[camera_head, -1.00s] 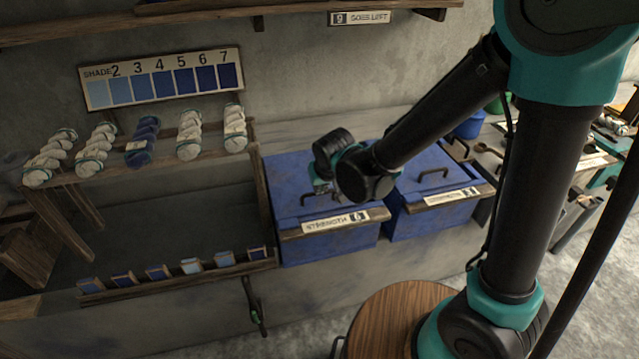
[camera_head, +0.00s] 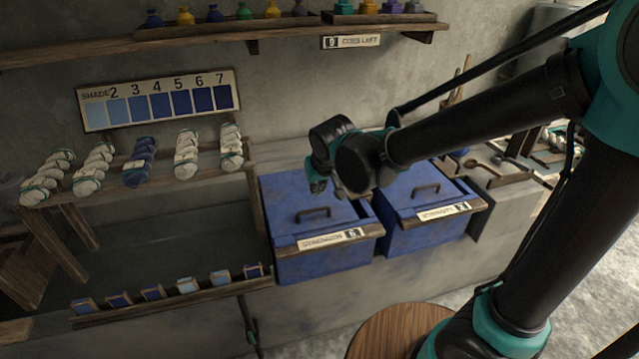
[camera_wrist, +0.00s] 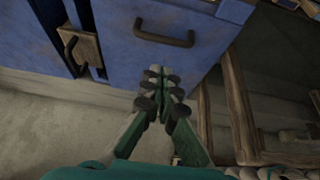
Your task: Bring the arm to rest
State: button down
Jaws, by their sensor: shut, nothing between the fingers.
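My gripper (camera_head: 324,186) hangs over the back part of the left blue vat's lid in the head view, with no contact visible. In the wrist view my gripper (camera_wrist: 158,88) is shut, its green fingers together and empty. The left blue vat (camera_head: 325,262) has a closed lid with a dark handle (camera_head: 313,213) and a strength label (camera_head: 330,239). In the wrist view a blue lid with a dark handle (camera_wrist: 164,38) lies just beyond the fingertips. My arm reaches in from the right of the head view.
A second blue vat (camera_head: 432,234) stands right of the first. At left, a rack holds several skeins (camera_head: 139,164), below a shade card (camera_head: 160,100). A low rail holds several small samples (camera_head: 187,285). A shelf (camera_head: 215,31) with bottles runs above. A round wooden stool (camera_head: 390,330) stands in front.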

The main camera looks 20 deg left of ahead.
jog(key=v, duration=0.5)
jog(key=w+d+f+m+h, duration=0.1)
jog(key=d+f+m, duration=0.15)
jog(key=d, duration=0.75)
jog(key=w+d+f+m+h, duration=0.1)
jog(key=w+d+f, duration=0.15)
jog(key=d, duration=0.75)
jog(key=s+d+f+m, duration=0.1)
jog(key=s+d+f, duration=0.2)
jog(key=d, duration=0.5)
jog(key=s+d+f+m, duration=0.1)
jog(key=s+d+f, duration=0.3)
jog(key=d, duration=0.4)
jog(key=shift+s+d+m+g+h, duration=0.15)
jog(key=shift+s+m+g+h, duration=0.2)
jog(key=shift+s, duration=0.2)
